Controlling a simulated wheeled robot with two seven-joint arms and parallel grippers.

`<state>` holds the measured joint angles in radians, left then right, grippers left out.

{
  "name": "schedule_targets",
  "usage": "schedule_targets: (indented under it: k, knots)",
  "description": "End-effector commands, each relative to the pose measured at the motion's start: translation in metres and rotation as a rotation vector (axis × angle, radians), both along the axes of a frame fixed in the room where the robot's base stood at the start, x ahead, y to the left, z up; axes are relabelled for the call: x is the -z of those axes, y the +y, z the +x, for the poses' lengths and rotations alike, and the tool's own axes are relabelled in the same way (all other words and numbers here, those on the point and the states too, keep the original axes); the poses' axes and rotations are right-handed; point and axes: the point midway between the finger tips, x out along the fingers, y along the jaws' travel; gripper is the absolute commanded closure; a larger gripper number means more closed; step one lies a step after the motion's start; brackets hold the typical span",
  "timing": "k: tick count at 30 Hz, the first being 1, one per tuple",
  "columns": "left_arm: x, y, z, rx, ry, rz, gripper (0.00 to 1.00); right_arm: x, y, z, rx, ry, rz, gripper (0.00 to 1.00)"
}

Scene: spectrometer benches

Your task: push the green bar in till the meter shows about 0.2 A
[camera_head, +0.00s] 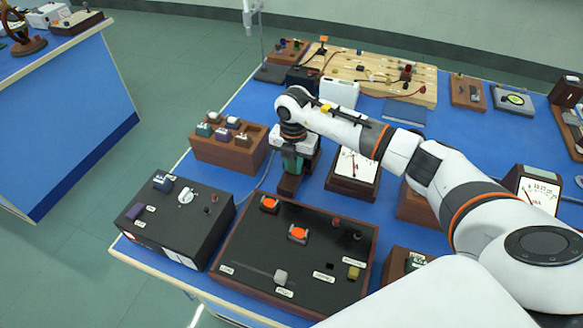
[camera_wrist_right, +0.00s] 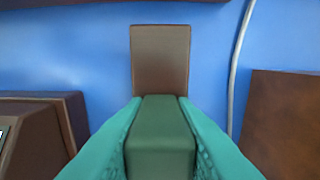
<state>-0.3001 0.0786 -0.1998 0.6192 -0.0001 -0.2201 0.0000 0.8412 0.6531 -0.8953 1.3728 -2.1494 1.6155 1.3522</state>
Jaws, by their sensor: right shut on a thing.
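My right gripper (camera_head: 292,160) is over the blue bench in the head view, behind the black control panel. In the right wrist view its teal fingers are shut on the green bar (camera_wrist_right: 160,135), a dark green block. A brown block (camera_wrist_right: 160,60) lies just beyond the bar's end; I cannot tell whether they touch or how deep the bar is in. In the head view the brown block (camera_head: 288,186) shows below the fingers. A meter with a white face (camera_head: 355,166) stands right of the gripper; its reading is too small to tell. My left gripper is not in view.
The black panel (camera_head: 300,245) with orange switches and a slider stands in front. A dark box (camera_head: 175,218) is at front left, a wooden block tray (camera_head: 228,150) behind it. A grey cable (camera_wrist_right: 238,70) runs beside the brown block. Another dial (camera_head: 540,191) is at right.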

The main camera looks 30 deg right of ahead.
Motion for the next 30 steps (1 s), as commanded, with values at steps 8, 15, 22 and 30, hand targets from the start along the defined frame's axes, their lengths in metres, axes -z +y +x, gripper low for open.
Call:
schedule_targets:
  k: [8,15,22,30]
  knots:
    - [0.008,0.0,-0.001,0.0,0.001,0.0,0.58,-0.002,-0.012,0.01,0.001,-0.005,-0.002,1.0]
    - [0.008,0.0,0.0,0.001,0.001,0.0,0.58,-0.002,-0.012,0.01,0.001,-0.005,-0.002,0.55]
    - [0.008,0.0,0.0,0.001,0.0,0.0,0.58,-0.002,-0.011,0.01,0.001,-0.003,-0.002,0.55]
    - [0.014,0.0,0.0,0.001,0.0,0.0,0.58,-0.03,-0.011,0.011,0.0,-0.008,-0.002,0.55]
